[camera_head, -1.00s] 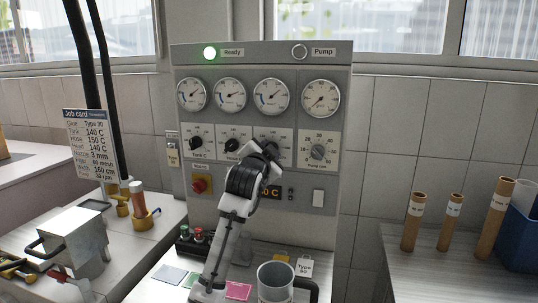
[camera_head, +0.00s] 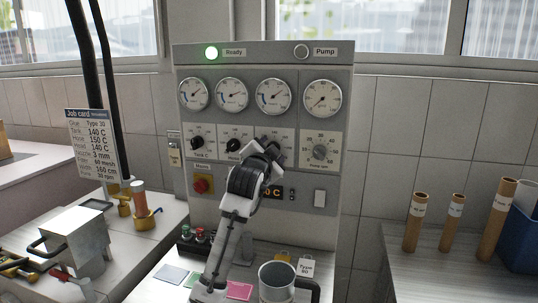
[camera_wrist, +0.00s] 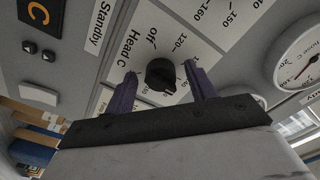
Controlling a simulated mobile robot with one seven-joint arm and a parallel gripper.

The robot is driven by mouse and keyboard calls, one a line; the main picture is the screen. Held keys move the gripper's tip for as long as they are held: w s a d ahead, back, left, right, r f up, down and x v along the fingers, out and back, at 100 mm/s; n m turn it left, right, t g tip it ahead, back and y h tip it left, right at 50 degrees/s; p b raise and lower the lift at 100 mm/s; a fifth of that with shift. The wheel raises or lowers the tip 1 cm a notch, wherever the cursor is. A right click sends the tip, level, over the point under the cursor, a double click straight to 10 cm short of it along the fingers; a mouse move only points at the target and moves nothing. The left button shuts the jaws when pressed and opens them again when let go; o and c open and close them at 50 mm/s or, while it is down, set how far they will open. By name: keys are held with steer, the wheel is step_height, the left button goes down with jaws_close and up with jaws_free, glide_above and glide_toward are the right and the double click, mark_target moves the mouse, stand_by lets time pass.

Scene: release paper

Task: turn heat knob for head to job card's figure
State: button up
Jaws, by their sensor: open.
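The job card (camera_head: 92,143) at the left reads Tank 140 C, Hose 150 C, Head 140 C.
The tank knob (camera_head: 196,143) and hose knob (camera_head: 233,145) are left of my gripper; the pump knob (camera_head: 319,151) is to its right.

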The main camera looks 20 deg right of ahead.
steer(key=b+v, duration=0.4)
steer(key=v, duration=0.9)
steer(key=shift+s+a+b, duration=0.25)
steer(key=shift+s+b, duration=0.05)
steer(key=shift+b, duration=0.1)
